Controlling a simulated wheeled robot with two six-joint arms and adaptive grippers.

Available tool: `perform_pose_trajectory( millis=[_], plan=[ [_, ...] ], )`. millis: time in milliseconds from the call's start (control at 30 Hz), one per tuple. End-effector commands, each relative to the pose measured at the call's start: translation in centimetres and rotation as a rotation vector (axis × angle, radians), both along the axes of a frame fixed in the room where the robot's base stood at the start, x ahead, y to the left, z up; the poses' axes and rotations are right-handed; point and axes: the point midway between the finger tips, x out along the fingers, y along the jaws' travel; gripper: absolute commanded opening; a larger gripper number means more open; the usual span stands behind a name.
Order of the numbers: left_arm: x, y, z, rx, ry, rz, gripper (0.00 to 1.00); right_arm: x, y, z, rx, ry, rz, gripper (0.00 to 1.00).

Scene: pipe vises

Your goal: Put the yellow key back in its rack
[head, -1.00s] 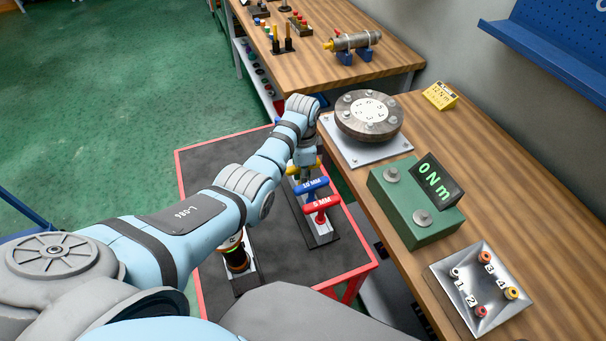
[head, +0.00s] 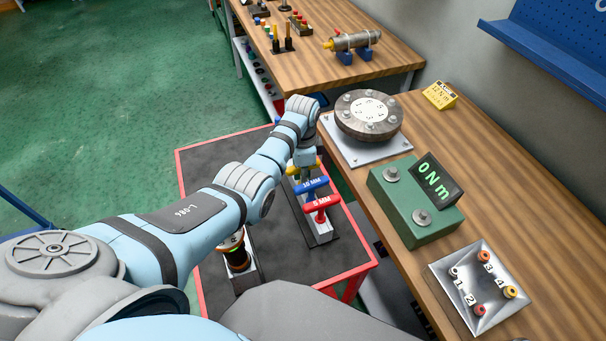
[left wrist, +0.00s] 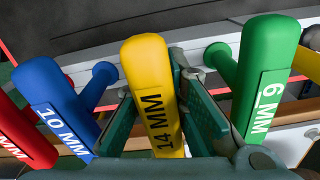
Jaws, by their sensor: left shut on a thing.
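The yellow key (left wrist: 150,95), marked 14 MM, stands in the middle of the left wrist view between my left gripper's green fingers. In the head view its yellow handle (head: 291,170) shows partly behind my gripper. My left gripper (head: 304,171) is shut on it over the cart's key rack (head: 320,232). The blue 10 MM key (left wrist: 58,105) and the red key (left wrist: 22,135) stand to its left in the wrist view, the green 6 MM key (left wrist: 264,80) to its right. The yellow key's lower end is hidden, so I cannot tell whether it is seated.
The rack is on a black-topped, red-edged cart (head: 292,268). A dark tool (head: 236,255) stands in a holder nearer me. The wooden bench (head: 470,205) at right holds a round flange (head: 368,113) and a green torque box (head: 408,213) reading 0 Nm.

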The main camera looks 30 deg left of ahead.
Motion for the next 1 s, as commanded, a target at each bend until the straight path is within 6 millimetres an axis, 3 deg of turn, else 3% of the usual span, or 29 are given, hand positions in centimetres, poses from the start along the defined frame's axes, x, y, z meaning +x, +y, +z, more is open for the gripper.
perform_pose_trajectory(
  millis=[33, 167, 200, 500, 800, 1000],
  plan=[
    [-0.1, 0.0, -0.1, -0.001, 0.003, 0.000, 0.14, 0.0, 0.0, 0.0, 0.000, 0.000, 0.000, 0.40],
    [-0.1, 0.0, -0.1, -0.001, 0.003, 0.000, 0.35, 0.0, 0.0, 0.0, 0.000, 0.000, 0.000, 0.40],
    [-0.1, 0.0, -0.1, 0.000, 0.002, 0.000, 0.36, 0.0, 0.0, 0.0, 0.000, 0.000, 0.000, 0.40],
    [0.0, 0.0, 0.3, -0.001, 0.001, 0.000, 0.36, 0.0, -0.2, 0.0, -0.002, 0.000, 0.000, 0.40],
    [0.1, 0.1, 6.1, -0.001, -0.001, 0.000, 0.36, 0.0, -0.1, 0.0, -0.001, 0.000, 0.000, 0.40],
    [0.0, 0.1, 7.4, 0.000, 0.002, 0.000, 0.36, 0.0, 0.0, 0.0, 0.000, 0.000, 0.000, 0.40]
  ],
)
